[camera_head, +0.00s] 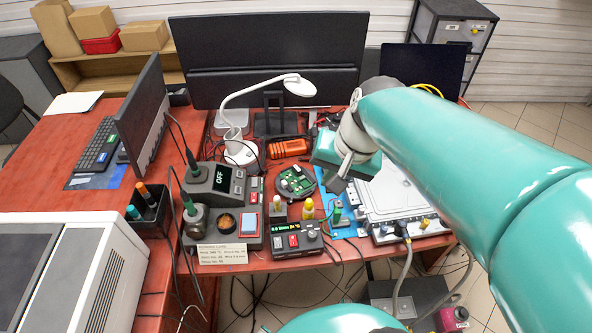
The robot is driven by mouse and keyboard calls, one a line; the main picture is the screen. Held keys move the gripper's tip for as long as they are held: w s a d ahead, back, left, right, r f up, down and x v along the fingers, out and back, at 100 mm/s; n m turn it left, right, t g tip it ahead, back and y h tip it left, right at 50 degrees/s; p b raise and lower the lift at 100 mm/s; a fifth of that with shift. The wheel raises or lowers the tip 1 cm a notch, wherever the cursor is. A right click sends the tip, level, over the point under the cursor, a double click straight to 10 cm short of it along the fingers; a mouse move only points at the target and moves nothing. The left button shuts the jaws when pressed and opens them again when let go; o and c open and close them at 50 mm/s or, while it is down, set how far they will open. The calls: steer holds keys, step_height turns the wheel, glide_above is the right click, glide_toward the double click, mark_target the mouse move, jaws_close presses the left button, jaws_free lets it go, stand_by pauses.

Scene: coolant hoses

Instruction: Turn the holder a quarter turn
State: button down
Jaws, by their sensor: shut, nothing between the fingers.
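The likely holder is a dark round stand (311,190) carrying a green circuit board (297,181), in the middle of the red desk. The board lies tilted in the picture. My gripper (343,172) is shut and empty, just right of the holder and seemingly above the desk. A gap shows between it and the holder in the picture; its exact height cannot be told. My teal arm reaches in from the right and hides part of the desk behind it.
A white lamp (240,153) and an orange tool (288,148) stand behind the holder. A soldering station (216,184) is left, small bottles (308,208) and a power unit (297,240) in front. A blue mat (347,228) and pale metal case (398,195) lie right.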

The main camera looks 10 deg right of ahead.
steer(key=w+d+f+y, duration=0.2)
steer(key=w+f+y, duration=0.1)
steer(key=f, duration=0.4)
steer(key=w+d+f+n+y, duration=0.1)
steer(key=w+d+f+y, duration=0.2)
steer(key=w+f, duration=0.2)
steer(key=w+d+f+n+y, duration=0.1)
steer(key=w+f+y, duration=0.3)
steer(key=f, duration=0.7)
steer(key=shift+w+d, duration=0.35)
steer(key=shift+d, duration=0.55)
steer(key=x, duration=1)
